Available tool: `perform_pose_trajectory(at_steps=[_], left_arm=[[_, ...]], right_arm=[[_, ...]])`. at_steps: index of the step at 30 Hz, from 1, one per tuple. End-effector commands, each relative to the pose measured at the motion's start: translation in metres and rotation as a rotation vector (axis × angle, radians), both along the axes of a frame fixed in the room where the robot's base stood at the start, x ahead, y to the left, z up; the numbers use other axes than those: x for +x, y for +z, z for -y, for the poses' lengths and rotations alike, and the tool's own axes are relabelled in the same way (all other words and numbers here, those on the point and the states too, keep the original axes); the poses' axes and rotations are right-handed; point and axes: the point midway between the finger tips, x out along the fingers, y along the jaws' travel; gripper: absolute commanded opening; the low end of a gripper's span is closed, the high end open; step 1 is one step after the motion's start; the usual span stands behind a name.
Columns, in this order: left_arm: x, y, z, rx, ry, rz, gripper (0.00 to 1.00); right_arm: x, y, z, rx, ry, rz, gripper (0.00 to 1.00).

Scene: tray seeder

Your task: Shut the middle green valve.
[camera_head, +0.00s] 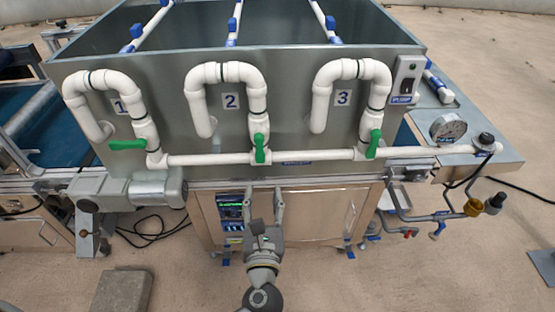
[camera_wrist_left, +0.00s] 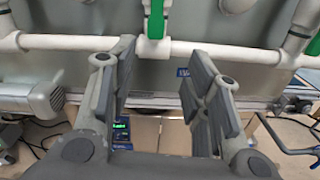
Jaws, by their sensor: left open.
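The middle green valve (camera_head: 260,150) sits on the white pipe below the number 2 label (camera_head: 230,101). Its handle points up and down, in line with the vertical pipe. It also shows at the top of the left wrist view (camera_wrist_left: 156,20), ahead of the fingers and between them. My left gripper (camera_head: 264,197) is open and empty, below the valve and apart from it in the head view. Its two fingers are spread wide in the left wrist view (camera_wrist_left: 160,60). My right gripper is not in view.
The left green valve (camera_head: 127,145) has its handle sideways; the right green valve (camera_head: 374,143) has its handle nearly upright. A horizontal white pipe (camera_head: 205,160) runs along the grey tank (camera_head: 285,120). A pressure gauge (camera_head: 448,128) and a pump switch box (camera_head: 405,80) are at right.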

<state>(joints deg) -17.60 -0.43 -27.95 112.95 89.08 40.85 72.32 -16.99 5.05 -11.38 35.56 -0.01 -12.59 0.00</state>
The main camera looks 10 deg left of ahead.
Motion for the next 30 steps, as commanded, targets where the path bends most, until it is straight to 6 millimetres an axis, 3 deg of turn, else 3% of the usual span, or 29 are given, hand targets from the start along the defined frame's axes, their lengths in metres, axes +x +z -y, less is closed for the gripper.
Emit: perform_pose_trajectory(at_steps=[6, 13, 21, 30], left_arm=[[0.005, 0.014, -0.006, -0.129, 0.023, 0.024, 0.44], [0.043, 0.017, -0.017, -0.122, 0.022, 0.026, 0.44], [0.086, 0.014, -0.029, -0.119, 0.02, 0.023, 0.44], [0.101, 0.012, -0.034, -0.122, 0.021, 0.022, 0.44]], right_arm=[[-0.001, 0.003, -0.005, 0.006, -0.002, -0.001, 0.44], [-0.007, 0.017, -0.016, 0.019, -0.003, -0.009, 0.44], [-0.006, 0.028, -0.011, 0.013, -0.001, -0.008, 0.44], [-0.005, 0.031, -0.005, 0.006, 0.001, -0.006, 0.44]])
